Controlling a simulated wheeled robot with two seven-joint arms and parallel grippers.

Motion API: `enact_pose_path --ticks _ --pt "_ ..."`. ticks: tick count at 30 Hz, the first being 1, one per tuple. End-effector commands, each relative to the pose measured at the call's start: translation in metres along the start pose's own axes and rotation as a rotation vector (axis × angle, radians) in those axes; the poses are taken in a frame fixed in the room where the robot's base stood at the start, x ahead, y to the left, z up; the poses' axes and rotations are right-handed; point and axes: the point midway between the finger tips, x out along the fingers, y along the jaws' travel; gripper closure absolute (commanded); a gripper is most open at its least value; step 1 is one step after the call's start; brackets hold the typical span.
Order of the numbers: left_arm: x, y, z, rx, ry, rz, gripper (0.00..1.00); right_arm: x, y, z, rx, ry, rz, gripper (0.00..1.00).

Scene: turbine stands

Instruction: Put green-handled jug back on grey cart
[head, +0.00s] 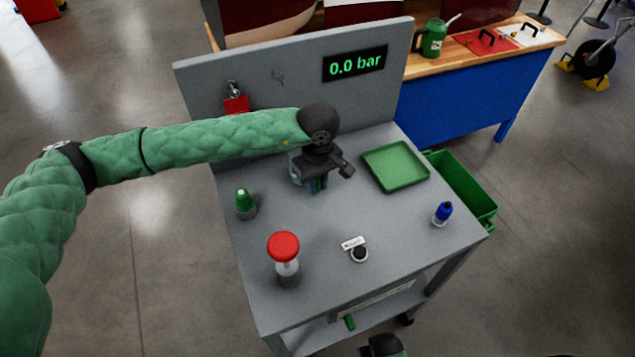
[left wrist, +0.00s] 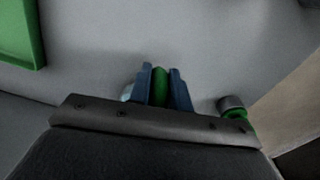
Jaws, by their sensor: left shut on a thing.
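My left gripper (head: 317,186) is over the back middle of the grey cart (head: 310,235), pointing down. Its blue fingers are shut on a green handle (left wrist: 160,88), which also shows between the fingertips in the left wrist view. A pale, clear part of the jug (head: 295,176) shows beside the gripper in the head view; the gripper and arm hide most of it. I cannot tell whether the jug's base touches the cart top. A dark part of my right arm (head: 383,345) shows at the bottom edge; its fingers cannot be made out.
On the cart are a green tray (head: 395,166), a green-capped bottle (head: 244,203), a red-topped button post (head: 285,260), a blue bottle (head: 442,213) and a small black knob (head: 359,253). A back panel (head: 290,75) reads 0.0 bar. A green bin (head: 468,190) stands right.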

Motion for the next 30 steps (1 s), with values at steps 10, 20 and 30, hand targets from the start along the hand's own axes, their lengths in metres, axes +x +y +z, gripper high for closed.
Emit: enact_pose_path --ticks 10,20,30 --pt "0.0027 0.0000 -0.0001 0.000 0.000 0.000 0.75 0.0047 0.0002 0.0006 0.000 0.000 0.000 0.53" --pt "0.0031 -0.0001 0.0000 0.000 0.000 0.000 0.51 0.0048 0.0002 0.0006 0.000 0.000 0.000 0.53" --pt "0.0017 0.0000 -0.0001 0.000 0.000 0.000 0.48 0.0049 0.0002 0.0006 0.000 0.000 0.000 0.53"
